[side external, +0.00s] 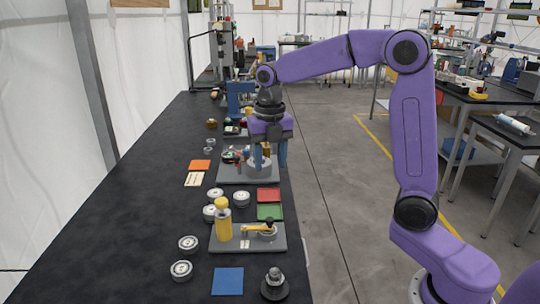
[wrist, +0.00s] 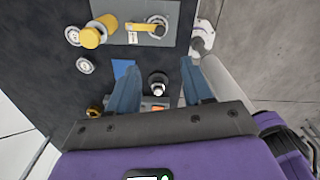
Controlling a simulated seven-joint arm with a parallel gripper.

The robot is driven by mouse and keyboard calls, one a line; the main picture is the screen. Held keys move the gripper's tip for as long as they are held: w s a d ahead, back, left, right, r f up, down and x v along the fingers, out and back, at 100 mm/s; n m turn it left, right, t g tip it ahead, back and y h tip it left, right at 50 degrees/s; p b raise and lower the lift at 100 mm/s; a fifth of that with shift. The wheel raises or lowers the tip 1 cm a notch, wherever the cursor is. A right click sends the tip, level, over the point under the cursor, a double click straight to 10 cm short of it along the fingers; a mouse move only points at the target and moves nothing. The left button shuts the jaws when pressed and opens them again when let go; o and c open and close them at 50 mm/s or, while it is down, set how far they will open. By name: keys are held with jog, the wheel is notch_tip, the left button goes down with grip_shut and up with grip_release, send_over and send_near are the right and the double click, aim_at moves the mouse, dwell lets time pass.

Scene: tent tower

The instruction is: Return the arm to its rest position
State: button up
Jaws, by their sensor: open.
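My gripper (side external: 270,156) is over the right part of the black table (side external: 130,215) in the side view, with its blue fingers pointing down near a grey base plate (side external: 240,178) that carries a round part. From this angle I cannot tell how far the fingertips are above that plate. In the wrist view the fingers (wrist: 160,88) stand wide apart, and nothing is held between them. A black-and-silver knob (wrist: 158,84) shows beyond them, between the fingers in the picture.
Several round discs (side external: 188,243), a blue square (side external: 228,281), and red (side external: 268,195) and green (side external: 269,212) squares lie around. A blue device (side external: 240,98) stands farther back. The left tabletop is clear.

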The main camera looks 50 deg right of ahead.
jog(key=shift+r, duration=0.4)
jog(key=shift+a, duration=0.1)
jog(key=s+a+f+m, duration=0.2)
jog(key=s+a+m, duration=0.15)
jog(key=s, duration=0.35)
jog(key=s+a+f+m, duration=0.1)
jog(key=s+a+m, duration=0.1)
jog(key=s+m, duration=0.4)
jog(key=s+d+f+m, duration=0.1)
jog(key=s+m, duration=0.3)
jog(key=s, duration=0.4)
jog(key=s+d+f+m, duration=0.2)
jog(key=s+f+m, duration=0.1)
jog(key=s, duration=0.5)
jog(key=shift+m, duration=0.35)
jog(key=shift+w, duration=0.1)
